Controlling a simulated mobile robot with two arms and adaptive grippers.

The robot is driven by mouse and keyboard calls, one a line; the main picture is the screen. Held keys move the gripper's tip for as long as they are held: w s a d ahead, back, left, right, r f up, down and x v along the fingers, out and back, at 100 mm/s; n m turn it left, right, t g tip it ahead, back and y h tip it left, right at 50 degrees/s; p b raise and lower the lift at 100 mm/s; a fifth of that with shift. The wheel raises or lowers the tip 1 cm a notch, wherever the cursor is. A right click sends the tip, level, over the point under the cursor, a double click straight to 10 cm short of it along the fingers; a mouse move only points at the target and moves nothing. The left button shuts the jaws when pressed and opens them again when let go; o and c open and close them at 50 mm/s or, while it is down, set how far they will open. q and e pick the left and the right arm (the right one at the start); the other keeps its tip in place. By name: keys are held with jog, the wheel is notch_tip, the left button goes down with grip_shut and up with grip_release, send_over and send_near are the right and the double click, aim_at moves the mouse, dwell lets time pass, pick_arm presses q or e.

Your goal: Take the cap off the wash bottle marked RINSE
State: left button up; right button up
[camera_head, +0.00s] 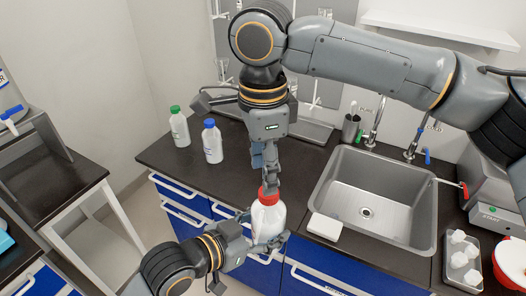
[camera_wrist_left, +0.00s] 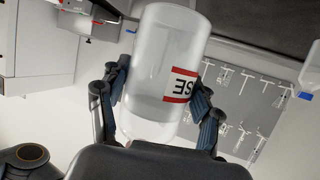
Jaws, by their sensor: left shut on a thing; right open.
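The white wash bottle (camera_head: 268,220) with a red cap (camera_head: 268,192) is upright in front of the counter edge. My left gripper (camera_head: 262,244) is shut on its lower body. The left wrist view shows the bottle (camera_wrist_left: 165,50) between the fingers of the left gripper (camera_wrist_left: 158,106). Its red-edged label (camera_wrist_left: 180,86) appears upside down there, with only "SE" readable. My right gripper (camera_head: 270,180) points down directly above the red cap, open, with its fingertips at the cap. Whether they touch it I cannot tell. The cap is outside the left wrist view.
A green-capped bottle (camera_head: 180,130) and a blue-capped bottle (camera_head: 213,143) stand on the dark counter (camera_head: 205,178) at left. A steel sink (camera_head: 385,185) is at right, with a white block (camera_head: 324,227) near its front left corner. A tray (camera_head: 462,270) stands farther right.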

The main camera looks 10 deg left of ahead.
jog(key=shift+f, duration=2.2)
jog(key=shift+c, duration=0.2)
